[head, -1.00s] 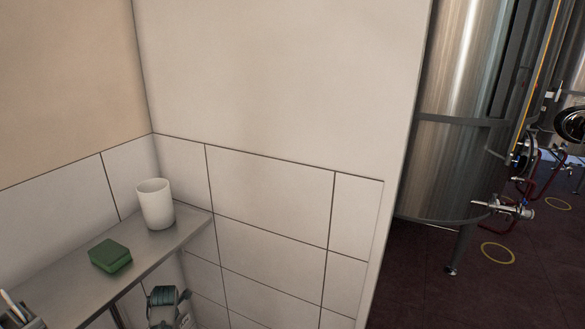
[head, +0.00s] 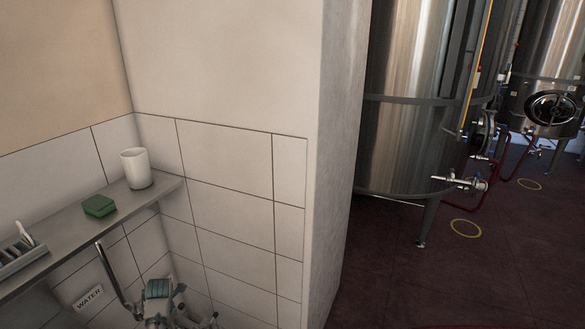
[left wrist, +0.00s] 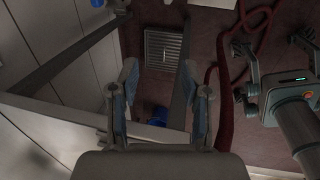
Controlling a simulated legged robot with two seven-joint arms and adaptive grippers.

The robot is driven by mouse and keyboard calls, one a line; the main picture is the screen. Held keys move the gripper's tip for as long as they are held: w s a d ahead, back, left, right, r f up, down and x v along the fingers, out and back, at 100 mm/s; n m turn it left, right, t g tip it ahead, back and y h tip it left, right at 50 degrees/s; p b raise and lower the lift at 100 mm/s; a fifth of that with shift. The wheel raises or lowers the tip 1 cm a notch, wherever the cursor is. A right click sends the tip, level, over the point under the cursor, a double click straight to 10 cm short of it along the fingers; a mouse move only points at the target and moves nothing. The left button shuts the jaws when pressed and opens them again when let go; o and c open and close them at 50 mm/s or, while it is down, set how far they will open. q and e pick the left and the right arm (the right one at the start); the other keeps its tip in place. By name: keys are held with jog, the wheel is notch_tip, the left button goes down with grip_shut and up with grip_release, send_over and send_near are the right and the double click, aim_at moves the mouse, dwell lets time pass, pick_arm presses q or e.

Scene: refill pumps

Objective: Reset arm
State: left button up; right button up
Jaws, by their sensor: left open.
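Beyond the fingers are dark red floor and a grey floor grate (left wrist: 165,48). At the right of the same view is my right gripper (left wrist: 240,70), with a green light on its body. Its dark fingers look spread apart and empty, close to a red hose (left wrist: 226,100).
In the head view a shelf (head: 70,234) on the left holds a white cup (head: 136,168) and a green sponge (head: 99,206). A wall corner (head: 335,170) juts out; steel tanks (head: 408,130) and open floor lie right.

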pick_arm(q)
jog(key=s+d+f+m, duration=0.4)
jog(key=s+f+m, duration=0.4)
jog(key=f, duration=0.5)
jog(key=s+d+f+m, duration=0.3)
jog(key=s+f+m, duration=0.5)
jog(key=f, duration=0.6)
jog(key=s+d+f+m, duration=0.4)
jog(key=s+m, duration=0.2)
jog(key=s, duration=0.4)
jog(key=s+d+f+m+h, duration=0.1)
jog(key=s+d+f+m, duration=0.3)
jog(key=s, duration=0.6)
jog(key=s+d+f+m+h, duration=0.1)
jog(key=s+d+f+m, duration=0.4)
jog(key=s, duration=0.5)
jog(key=m, duration=0.2)
jog(key=shift+s+f+m+t, duration=0.25)
jog(key=shift+s+m+t, duration=0.05)
jog(key=shift+t, duration=0.1)
pick_arm(e)
jog(key=shift+s+d, duration=0.3)
jog(key=shift+d, duration=0.1)
